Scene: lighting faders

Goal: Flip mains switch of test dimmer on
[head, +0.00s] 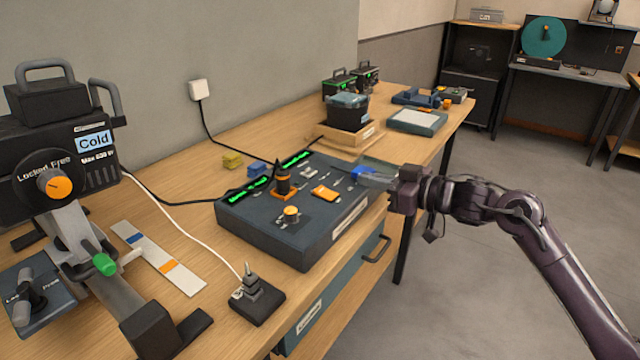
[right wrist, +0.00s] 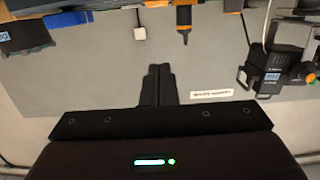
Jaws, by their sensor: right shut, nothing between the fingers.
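The dimmer is a dark blue box (head: 270,238) on the wooden bench, with green lit displays along its back edge. Its top carries a black knob on an orange base (head: 283,187), an orange-capped control (head: 291,212), an orange lever (head: 325,192) and small metal toggles. I cannot tell which of them is the mains switch. My right gripper (head: 358,173) is at the box's right end, above its top edge; contact cannot be told. In the right wrist view its fingers (right wrist: 158,84) are together and empty. My left gripper is not in view.
A large lamp (head: 50,160) with an orange knob stands on the left. A small black switch box (head: 257,298) sits at the front edge. A wooden tray (head: 345,138) and a grey-topped box (head: 416,121) stand farther back. Floor right of the bench is clear.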

